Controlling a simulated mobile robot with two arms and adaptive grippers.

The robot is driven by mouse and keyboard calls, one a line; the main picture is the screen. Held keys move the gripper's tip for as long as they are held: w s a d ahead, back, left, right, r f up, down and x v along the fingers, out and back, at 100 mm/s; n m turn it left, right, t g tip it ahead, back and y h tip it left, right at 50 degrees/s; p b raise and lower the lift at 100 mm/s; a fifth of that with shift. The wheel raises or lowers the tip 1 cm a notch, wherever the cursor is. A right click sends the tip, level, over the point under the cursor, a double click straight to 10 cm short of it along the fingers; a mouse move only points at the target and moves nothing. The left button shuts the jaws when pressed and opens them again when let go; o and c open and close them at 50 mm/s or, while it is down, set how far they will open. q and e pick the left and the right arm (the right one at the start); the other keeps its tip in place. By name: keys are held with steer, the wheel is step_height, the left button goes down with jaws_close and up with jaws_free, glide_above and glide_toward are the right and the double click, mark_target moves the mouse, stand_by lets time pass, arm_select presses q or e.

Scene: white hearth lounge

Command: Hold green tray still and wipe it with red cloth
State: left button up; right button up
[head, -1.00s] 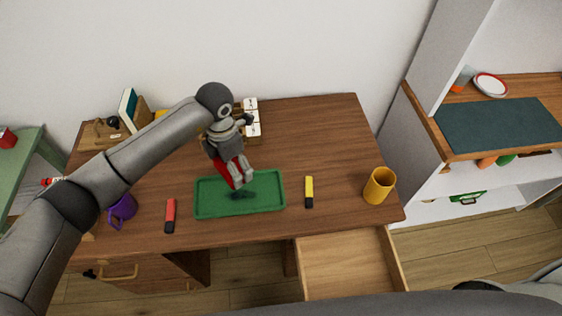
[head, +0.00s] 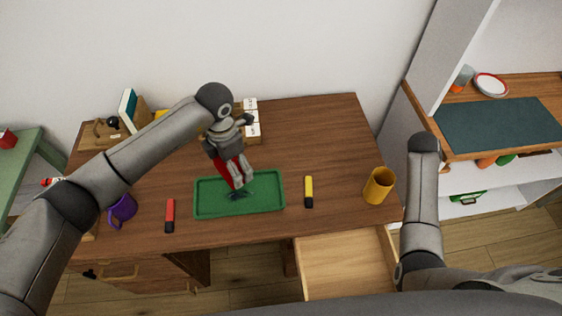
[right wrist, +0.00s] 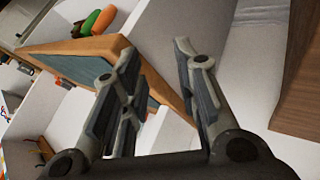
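The green tray (head: 207,205) lies on the brown desk in the head view. My left gripper (head: 240,184) points down over the tray's back half, and a dark shadow lies under it. The red cloth (head: 222,174) shows as a red patch behind and beside the left fingers. Its lower part is hidden, and I cannot tell whether the fingers hold it. My right gripper (right wrist: 190,62) is open and empty in the right wrist view, away from the tray.
An open drawer (head: 345,265) juts out in front. A white shelf unit (head: 420,75) stands at right.

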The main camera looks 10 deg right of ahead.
arm_select(q)
steer(key=shift+a, duration=0.15)
arm_select(e)
steer(key=w+a+y, duration=0.1)
steer(key=w+a, duration=0.1)
steer(key=a, duration=0.3)
steer(key=w+a+r+y, duration=0.1)
steer(key=w+a, duration=0.1)
steer(key=a, duration=0.3)
steer(key=w+a+y, duration=0.1)
steer(key=w+a, duration=0.1)
steer(key=a, duration=0.3)
steer(key=shift+a+r, duration=0.1)
steer(key=shift+r, duration=0.1)
steer(key=a+r+y, duration=0.1)
steer(key=a+y, duration=0.1)
steer(key=a, duration=0.8)
step_height(320, 180, up, 4)
steer(key=n+g+y, duration=0.2)
steer(key=g, duration=0.2)
glide_above(281, 188)
step_height(281, 188, down, 12)
steer(key=shift+r, duration=0.25)
jaws_close()
